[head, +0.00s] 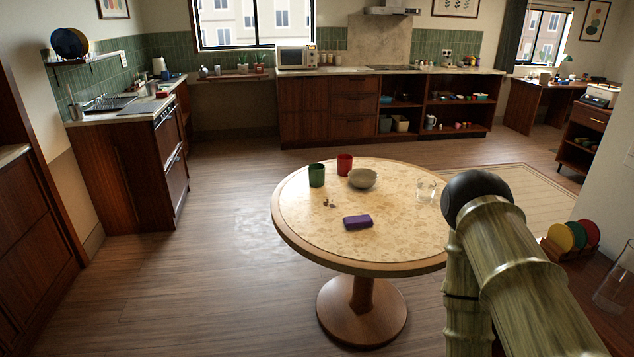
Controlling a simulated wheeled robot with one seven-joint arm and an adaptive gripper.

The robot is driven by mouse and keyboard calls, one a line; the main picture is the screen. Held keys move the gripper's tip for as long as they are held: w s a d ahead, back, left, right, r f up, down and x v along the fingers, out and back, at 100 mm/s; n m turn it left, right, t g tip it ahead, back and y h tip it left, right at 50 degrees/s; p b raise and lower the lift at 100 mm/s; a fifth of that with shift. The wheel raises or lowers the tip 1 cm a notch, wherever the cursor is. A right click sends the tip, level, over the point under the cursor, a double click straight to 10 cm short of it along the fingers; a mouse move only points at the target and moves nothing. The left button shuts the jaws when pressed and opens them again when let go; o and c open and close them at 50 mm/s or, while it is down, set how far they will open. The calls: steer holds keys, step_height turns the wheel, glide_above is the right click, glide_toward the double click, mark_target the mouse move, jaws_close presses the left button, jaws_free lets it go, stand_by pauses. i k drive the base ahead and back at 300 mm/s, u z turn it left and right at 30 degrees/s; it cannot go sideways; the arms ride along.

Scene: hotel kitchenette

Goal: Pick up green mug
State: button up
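The green mug (316,175) stands upright near the left back edge of the round table (300,221). A red mug (345,164) stands just behind it to the right, and a beige bowl (362,178) sits to its right. My arm reaches in from the lower right of the head view, over the table's right side. My gripper does not show in this view. The mug is apart from my arm, and nothing covers it.
A purple case (358,222), small brown bits and a clear glass (427,190) also rest on the table. Counters line the left and back walls. Wooden floor (200,290) is free left of the table. Colored plates (560,237) stand in a rack at right.

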mark_target(316, 174)
steer(key=z, duration=0.1)
steer(key=k, duration=0.35)
steer(key=u, duration=1.3)
steer(key=i, duration=2.3)
steer(key=z, duration=0.65)
